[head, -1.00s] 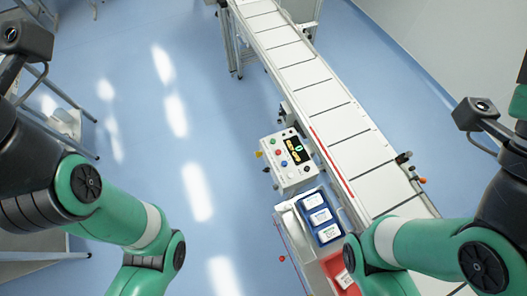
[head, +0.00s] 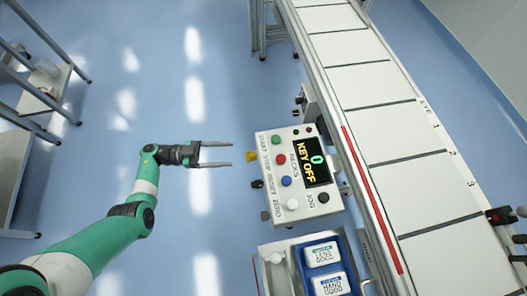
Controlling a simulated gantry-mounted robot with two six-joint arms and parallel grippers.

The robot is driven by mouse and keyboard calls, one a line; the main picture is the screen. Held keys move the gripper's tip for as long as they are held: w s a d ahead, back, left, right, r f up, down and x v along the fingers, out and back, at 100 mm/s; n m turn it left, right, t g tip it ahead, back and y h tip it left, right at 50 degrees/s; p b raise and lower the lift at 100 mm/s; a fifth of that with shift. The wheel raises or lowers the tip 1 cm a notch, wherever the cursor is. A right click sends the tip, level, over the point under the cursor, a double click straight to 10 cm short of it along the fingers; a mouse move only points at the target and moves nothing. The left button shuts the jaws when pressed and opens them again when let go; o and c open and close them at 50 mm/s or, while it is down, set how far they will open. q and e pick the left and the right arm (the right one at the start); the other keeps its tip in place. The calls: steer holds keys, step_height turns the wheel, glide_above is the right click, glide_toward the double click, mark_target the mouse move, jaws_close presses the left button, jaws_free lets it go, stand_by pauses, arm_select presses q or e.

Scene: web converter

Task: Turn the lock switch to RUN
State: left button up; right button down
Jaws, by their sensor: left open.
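The control box (head: 309,205) stands beside the conveyor in the head view. Its display (head: 311,163) reads "0" and "KEY OFF". A yellow knob (head: 251,156) sticks out of the box's left side, with a darker fitting (head: 257,184) below it. I cannot read a RUN mark, nor tell for sure which of these is the lock switch. My left gripper (head: 231,154) is open and empty, its two fingers pointing right at the yellow knob. The fingertips look a little short of the knob in the picture. My right gripper is not in view.
Green, red, blue and white buttons (head: 286,181) line the box face. The conveyor (head: 376,87) runs along its right side. Below the box is a blue tray (head: 308,270) with labelled packs. Shelving (head: 60,75) stands at the far left.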

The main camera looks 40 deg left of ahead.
mark_target(252, 156)
arm_select(q)
steer(key=s+a+f+n+t+y+b, duration=0.2)
steer(key=s+a+f+b, duration=0.2)
steer(key=f, duration=0.4)
steer(key=b+x, duration=0.1)
steer(key=x, duration=1.1)
steer(key=shift+w+a+r, duration=0.2)
steer(key=shift+w+a, duration=0.05)
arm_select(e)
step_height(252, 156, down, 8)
arm_select(q)
steer(key=shift+c, duration=0.2)
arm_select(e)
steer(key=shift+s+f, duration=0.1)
arm_select(q)
jaws_close()
